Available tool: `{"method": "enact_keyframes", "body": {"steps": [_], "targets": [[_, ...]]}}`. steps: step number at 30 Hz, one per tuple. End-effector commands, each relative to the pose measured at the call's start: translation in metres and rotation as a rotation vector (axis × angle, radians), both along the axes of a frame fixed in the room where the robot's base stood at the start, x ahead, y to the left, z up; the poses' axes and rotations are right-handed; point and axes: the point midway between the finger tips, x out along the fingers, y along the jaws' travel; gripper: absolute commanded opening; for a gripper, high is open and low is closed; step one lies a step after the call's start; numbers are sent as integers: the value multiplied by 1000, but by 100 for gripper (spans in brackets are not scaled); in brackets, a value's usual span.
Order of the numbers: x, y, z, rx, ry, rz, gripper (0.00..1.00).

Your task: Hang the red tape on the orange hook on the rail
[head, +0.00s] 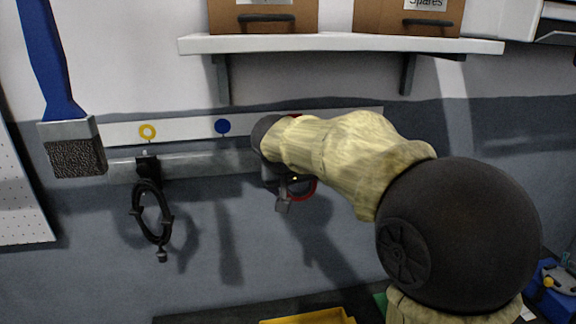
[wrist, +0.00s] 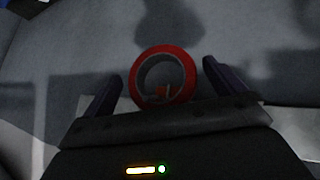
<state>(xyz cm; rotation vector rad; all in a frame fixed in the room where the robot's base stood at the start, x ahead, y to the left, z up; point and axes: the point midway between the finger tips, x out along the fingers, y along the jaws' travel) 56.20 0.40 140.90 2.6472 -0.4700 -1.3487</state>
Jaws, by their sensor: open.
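The red tape (wrist: 187,82) is a ring seen face-on between the spread fingers of my gripper (wrist: 163,88) in the wrist view, with a gap to each finger. A small orange piece (wrist: 161,91), which looks like the hook, shows inside the lower part of the ring. Whether the ring rests on it cannot be told. In the head view, part of the red tape (head: 306,190) shows below the rail (head: 205,163), mostly hidden behind my gripper (head: 284,192) and arm. The hook is hidden there. My gripper is open.
A black cable loop (head: 138,200) hangs on a black hook at the rail's left. A label strip (head: 185,128) with yellow and blue marks runs above it. A shelf (head: 340,43) with brown boxes is higher up. A blue-handled brush (head: 73,148) is at left.

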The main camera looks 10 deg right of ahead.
Motion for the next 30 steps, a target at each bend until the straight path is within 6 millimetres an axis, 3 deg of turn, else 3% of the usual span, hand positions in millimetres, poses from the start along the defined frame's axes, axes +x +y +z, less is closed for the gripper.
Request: {"method": "enact_keyframes", "body": {"steps": [21, 30], "targets": [[-79, 47, 103, 2, 2, 2, 95], [-88, 51, 114, 1, 6, -2, 95]]}}
